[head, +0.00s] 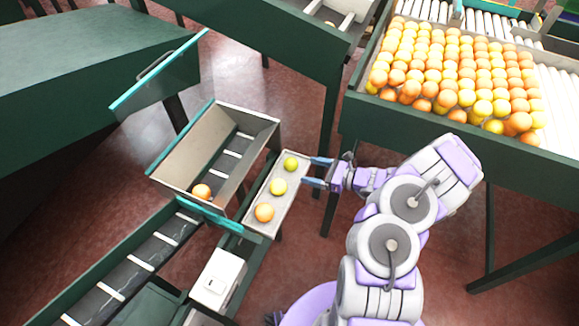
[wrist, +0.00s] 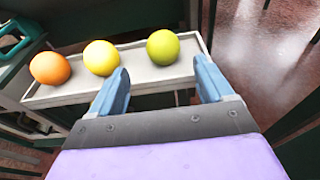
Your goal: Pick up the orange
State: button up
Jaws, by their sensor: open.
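An orange (head: 264,212) lies at the near end of a narrow grey tray (head: 250,226), with a yellow fruit (head: 278,186) in the middle and a yellow-green fruit (head: 291,164) at the far end. In the wrist view the orange (wrist: 50,68) is at the left, the yellow fruit (wrist: 101,58) beside it, and the yellow-green fruit (wrist: 163,47) lies ahead, between the lines of the fingers. My gripper (head: 318,172) is open and empty, at the right side of the tray by the yellow-green end. It also shows in the wrist view (wrist: 163,85).
Another orange (head: 202,191) sits in the metal chute (head: 170,172) left of the tray. A conveyor (head: 125,272) runs at lower left, by a white box (head: 218,279). A large green-sided sorting table (head: 440,140) full of fruit stands at upper right.

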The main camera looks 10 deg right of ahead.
aim_at(297, 165)
jog(key=x, duration=0.2)
jog(key=shift+w+a+f+b, duration=0.15)
jog(key=shift+w+b, duration=0.1)
jog(key=shift+b, duration=0.05)
jog(key=shift+w+a+f, duration=0.1)
jog(key=shift+w+a, duration=0.2)
jog(key=shift+w, duration=0.15)
jog(key=x, duration=0.1)
jog(key=b+x, duration=0.1)
jog(key=x, duration=0.1)
jog(key=b+x, duration=0.1)
jog(key=x, duration=0.1)
jog(key=shift+w+a+r, duration=0.1)
jog(key=shift+a+r, duration=0.15)
jog(key=shift+r, duration=0.1)
jog(key=shift+d, duration=0.15)
jog(key=shift+c, duration=0.3)
jog(key=shift+d, duration=0.15)
jog(key=c, duration=1)
